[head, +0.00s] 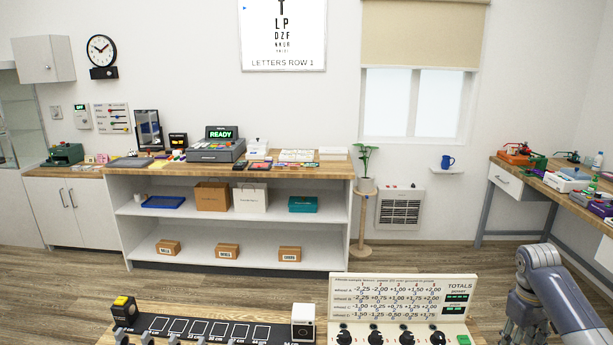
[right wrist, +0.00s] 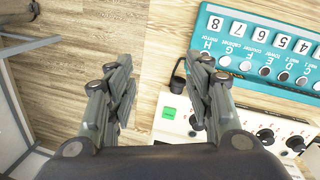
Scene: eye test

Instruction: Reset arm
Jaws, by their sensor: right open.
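In the right wrist view my right gripper (right wrist: 160,70) is open, its two dark fingers spread apart with nothing between them. Below it are wooden boards, a teal panel (right wrist: 225,28) with numbered tiles and lettered sockets at upper right, and a cream panel (right wrist: 172,128) with black knobs and a green button. In the head view my right arm (head: 548,285) comes in at the lower right, beside the cream panel with a "TOTALS" display (head: 456,288); its fingers cannot be made out there. My left arm and gripper are not in view.
A front bench (head: 190,309) holds a black strip (head: 200,328) with marked squares and a small white box (head: 303,322). Across open floor (head: 230,285) stands a shelf unit (head: 235,168) with devices and boxes.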

